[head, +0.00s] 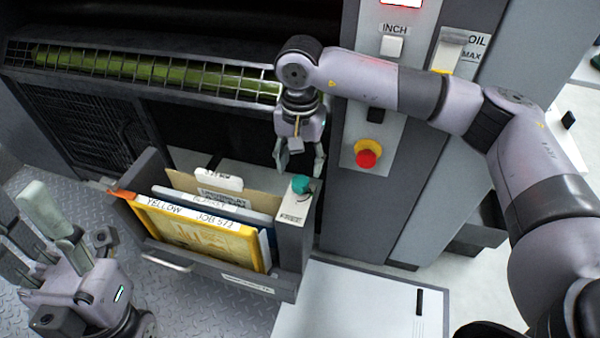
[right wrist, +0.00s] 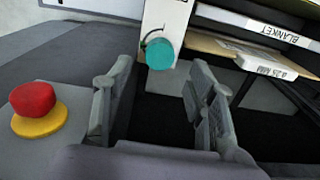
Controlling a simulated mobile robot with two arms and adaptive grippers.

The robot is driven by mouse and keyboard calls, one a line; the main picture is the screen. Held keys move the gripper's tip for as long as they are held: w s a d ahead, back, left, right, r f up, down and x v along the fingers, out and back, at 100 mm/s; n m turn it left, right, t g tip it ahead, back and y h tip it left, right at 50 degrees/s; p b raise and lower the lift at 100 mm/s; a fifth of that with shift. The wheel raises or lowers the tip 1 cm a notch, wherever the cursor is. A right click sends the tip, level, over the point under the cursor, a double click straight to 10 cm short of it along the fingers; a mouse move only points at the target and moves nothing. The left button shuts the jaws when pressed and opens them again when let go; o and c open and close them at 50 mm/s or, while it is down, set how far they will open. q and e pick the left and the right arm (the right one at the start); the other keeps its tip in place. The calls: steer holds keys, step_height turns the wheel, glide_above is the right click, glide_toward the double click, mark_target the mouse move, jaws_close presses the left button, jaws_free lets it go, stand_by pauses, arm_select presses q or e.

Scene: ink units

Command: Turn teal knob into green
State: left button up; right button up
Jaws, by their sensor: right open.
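The teal knob (head: 301,184) sits on a small white panel (head: 293,206) at the right end of an open drawer. In the right wrist view the knob (right wrist: 160,54) is just beyond my fingertips, near the gap between them, with a curved arrow printed beside it. My right gripper (head: 300,170) is open and empty, pointing down close to the knob; its fingers also show in the right wrist view (right wrist: 155,95). My left gripper (head: 55,225) is at the lower left, away from the drawer, with its fingers spread apart.
The drawer (head: 205,275) holds a yellow-framed folder (head: 200,235) and several other files. A red stop button (head: 367,157) on a yellow base stands on the grey cabinet to the right. A barred guard (head: 150,70) with a green roller runs behind.

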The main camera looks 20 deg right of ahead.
mark_target(300, 180)
step_height(300, 180, up, 7)
stand_by(0.3)
stand_by(0.4)
